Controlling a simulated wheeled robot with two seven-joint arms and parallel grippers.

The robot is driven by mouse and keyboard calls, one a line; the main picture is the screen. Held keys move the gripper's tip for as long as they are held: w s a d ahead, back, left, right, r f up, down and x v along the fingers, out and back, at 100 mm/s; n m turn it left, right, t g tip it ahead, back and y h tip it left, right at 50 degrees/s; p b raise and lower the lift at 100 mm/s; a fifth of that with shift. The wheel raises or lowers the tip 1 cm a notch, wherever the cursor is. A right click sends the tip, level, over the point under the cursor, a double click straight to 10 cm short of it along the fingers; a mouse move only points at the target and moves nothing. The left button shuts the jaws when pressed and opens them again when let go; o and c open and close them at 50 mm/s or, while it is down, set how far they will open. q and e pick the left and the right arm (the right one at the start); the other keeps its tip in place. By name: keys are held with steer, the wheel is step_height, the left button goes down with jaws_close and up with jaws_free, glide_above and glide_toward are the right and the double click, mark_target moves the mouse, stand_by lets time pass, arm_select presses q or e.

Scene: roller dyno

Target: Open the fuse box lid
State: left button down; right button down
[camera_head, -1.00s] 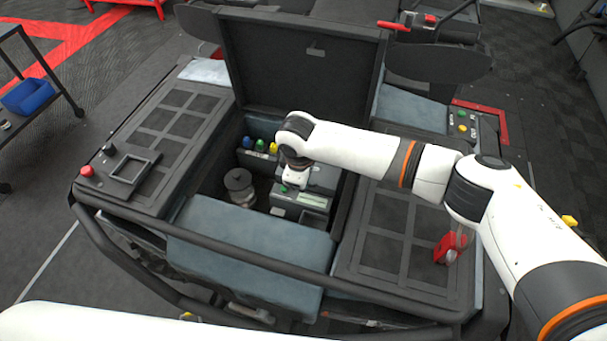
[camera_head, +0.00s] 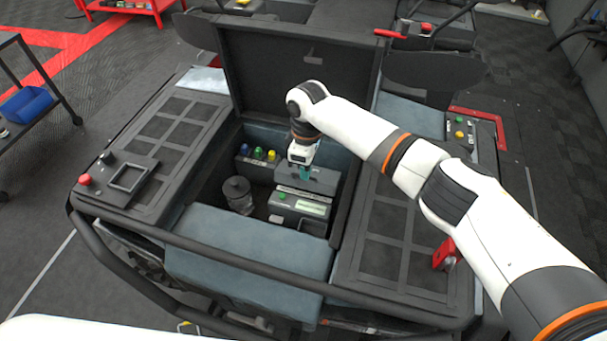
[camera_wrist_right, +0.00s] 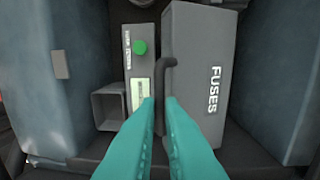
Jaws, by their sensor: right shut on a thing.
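The grey fuse box (camera_head: 322,177) sits inside the open bay of the machine. Its lid, lettered FUSES (camera_wrist_right: 214,90), fills the middle right of the right wrist view and looks closed. A dark hooked handle (camera_wrist_right: 166,66) stands at the lid's edge. My right gripper (camera_head: 304,173) reaches down to the box from above. In the right wrist view its teal fingers (camera_wrist_right: 161,103) are shut on the handle, whose lower part shows between the tips. My left gripper is not in view; only a white part of my left arm shows at the bottom left.
A device with a green button (camera_wrist_right: 140,47) and a small screen stands beside the fuse box. A dark round-capped container (camera_head: 238,194) and blue, green and yellow caps (camera_head: 259,153) are in the bay. The raised bay cover (camera_head: 300,70) stands behind my right arm.

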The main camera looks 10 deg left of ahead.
steer(key=shift+w+d+r+b, duration=0.2)
steer(key=shift+w+r+b, duration=0.15)
steer(key=shift+w, duration=0.3)
steer(key=shift+w+d+r+b, duration=0.2)
steer(key=shift+w+r, duration=0.1)
steer(key=shift+w, duration=0.35)
steer(key=shift+d, duration=0.1)
